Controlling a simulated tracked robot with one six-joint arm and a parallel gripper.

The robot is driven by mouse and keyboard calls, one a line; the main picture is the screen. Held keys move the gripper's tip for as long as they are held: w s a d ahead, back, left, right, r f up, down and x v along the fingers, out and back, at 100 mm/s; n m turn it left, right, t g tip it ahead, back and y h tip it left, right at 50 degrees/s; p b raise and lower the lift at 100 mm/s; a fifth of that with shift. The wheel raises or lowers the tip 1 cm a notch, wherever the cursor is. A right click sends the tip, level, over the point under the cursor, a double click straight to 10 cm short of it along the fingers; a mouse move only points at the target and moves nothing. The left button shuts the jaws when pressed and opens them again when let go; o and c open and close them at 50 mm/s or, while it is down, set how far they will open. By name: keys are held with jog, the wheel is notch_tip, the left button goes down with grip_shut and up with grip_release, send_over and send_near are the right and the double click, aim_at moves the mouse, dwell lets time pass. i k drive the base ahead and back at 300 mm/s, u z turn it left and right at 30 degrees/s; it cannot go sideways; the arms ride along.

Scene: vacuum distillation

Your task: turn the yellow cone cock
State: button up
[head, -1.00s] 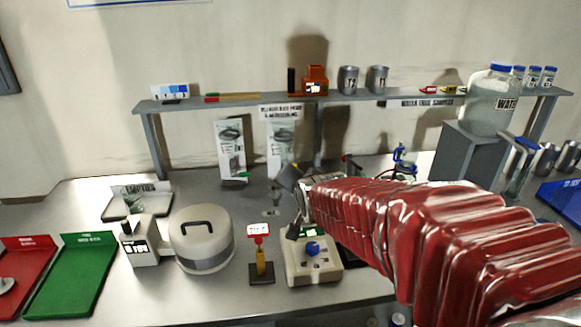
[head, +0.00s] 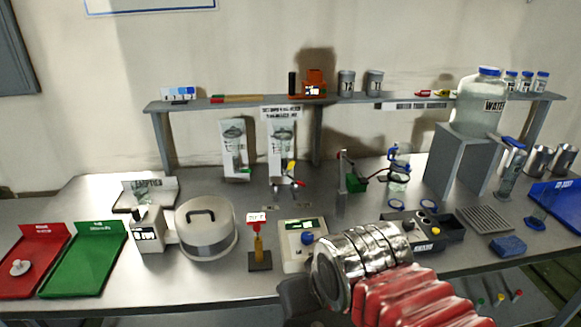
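A small fitting with a yellow upper piece (head: 291,166), which looks like the yellow cone cock, stands on the bench in front of the right poster. Red, dark and blue parts show around its base; its exact turn is too small to read. My gripper (head: 297,300) is a dark shape at the lower middle, in front of the bench edge and well apart from the cock. My silver wrist and red sleeved arm lie right of it. The fingers are not clear, so I cannot tell whether they are open or shut.
A round lidded pot (head: 206,230) is left. A black device (head: 428,235) and a green-based stand (head: 350,180) are right. A shelf (head: 330,101) runs behind.

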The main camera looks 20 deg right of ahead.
aim_at(290, 166)
jog(key=u, duration=0.5)
jog(key=k, duration=1.3)
jog(key=u, duration=0.7)
jog(key=i, duration=1.45)
jog(key=z, duration=0.5)
jog(key=i, duration=0.7)
jog(key=z, duration=0.1)
